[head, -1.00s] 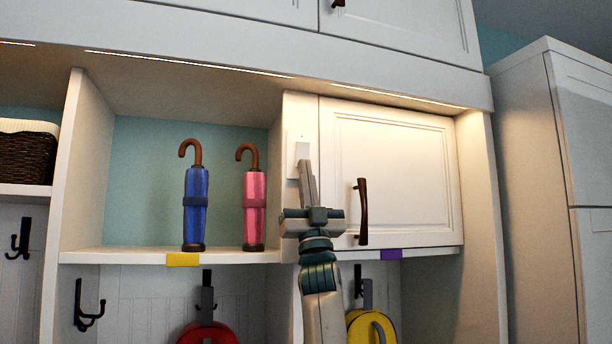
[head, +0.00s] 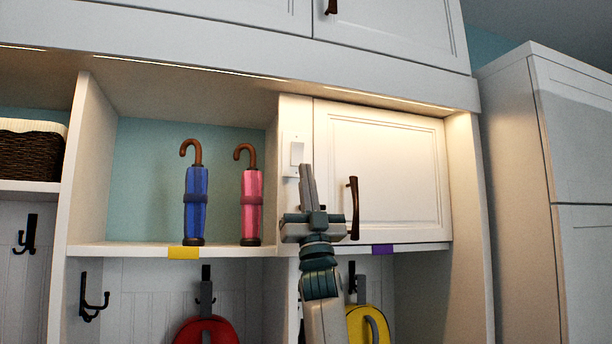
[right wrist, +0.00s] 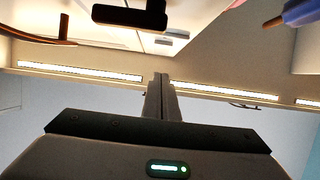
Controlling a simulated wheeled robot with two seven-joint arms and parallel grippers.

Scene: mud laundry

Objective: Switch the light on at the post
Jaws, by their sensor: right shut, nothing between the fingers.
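The light switch (head: 296,153) is a pale rocker on a plate on the white post (head: 294,112), between the open cubby and the closed cabinet door. My right gripper (head: 307,168) is shut and empty, pointing up, with its tips just below and right of the rocker in the head view. I cannot tell whether the tips touch the plate. The shut fingers also show in the right wrist view (right wrist: 160,80), where I cannot make out the switch for certain. The light strips (head: 190,67) under the upper cabinets glow. My left gripper is not in view.
The cabinet door (head: 390,165) has a dark handle (head: 353,208) just right of my gripper. A blue umbrella (head: 195,205) and a pink umbrella (head: 251,205) stand in the cubby. Red (head: 205,332) and yellow (head: 360,325) bags hang below.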

